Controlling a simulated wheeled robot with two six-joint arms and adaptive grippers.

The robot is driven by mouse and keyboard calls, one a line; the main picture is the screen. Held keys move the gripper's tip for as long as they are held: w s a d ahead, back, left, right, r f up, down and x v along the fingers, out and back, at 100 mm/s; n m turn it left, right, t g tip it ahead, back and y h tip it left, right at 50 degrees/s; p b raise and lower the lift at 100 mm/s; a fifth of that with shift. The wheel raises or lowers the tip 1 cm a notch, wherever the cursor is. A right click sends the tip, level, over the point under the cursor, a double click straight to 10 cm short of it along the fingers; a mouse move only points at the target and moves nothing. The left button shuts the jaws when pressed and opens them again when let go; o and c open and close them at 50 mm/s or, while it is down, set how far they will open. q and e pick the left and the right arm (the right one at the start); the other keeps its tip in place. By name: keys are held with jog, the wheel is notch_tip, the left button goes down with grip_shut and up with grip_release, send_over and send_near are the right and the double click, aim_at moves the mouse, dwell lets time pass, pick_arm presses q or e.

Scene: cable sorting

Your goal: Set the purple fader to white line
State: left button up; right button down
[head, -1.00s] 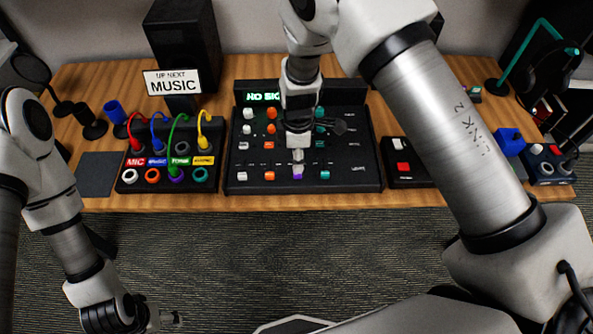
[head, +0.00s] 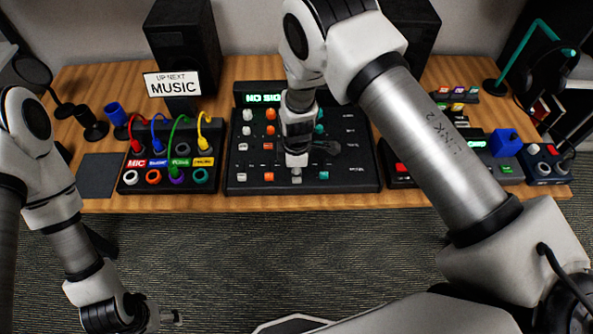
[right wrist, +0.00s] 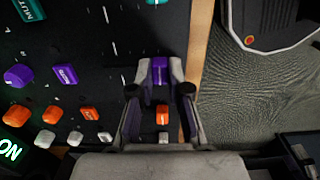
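The purple fader (right wrist: 160,70) sits near the front edge of the black mixer (head: 235,180), at the end of its track by the wooden desk edge. My right gripper (right wrist: 160,66) is down at the mixer, one fingertip on each side of the purple cap. Little or no gap shows, and I cannot tell whether it grips the cap. A short white line (right wrist: 110,47) marks the panel left of the cap in the right wrist view. In the head view my right gripper (head: 297,175) hides the purple fader. My left gripper (head: 172,318) hangs low left, away from the desk; its opening is unclear.
An orange fader (right wrist: 162,115) sits between my right fingers, nearer the palm. Purple (right wrist: 17,75) and orange knobs are farther up the panel. A patch box (head: 125,185) with coloured cables is left of the mixer; a small box with a red button (head: 401,168) is right.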

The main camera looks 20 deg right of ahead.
jog(key=shift+w+f+b, duration=0.2)
jog(key=shift+w+b, duration=0.05)
jog(key=shift+b, duration=0.1)
jog(key=w+b, duration=0.1)
jog(key=w+d+b, duration=0.1)
jog(key=w, duration=0.1)
jog(key=shift+w+d+b, duration=0.1)
jog(key=shift+w+b, duration=0.2)
jog(key=shift+b, duration=0.1)
jog(key=shift+w+r, duration=0.1)
jog(key=shift+w, duration=0.05)
jog(key=shift+r, duration=0.1)
jog(key=c, duration=1.1)
grip_release()
notch_tip(320, 180, up, 12)
jog(key=shift+f, duration=0.1)
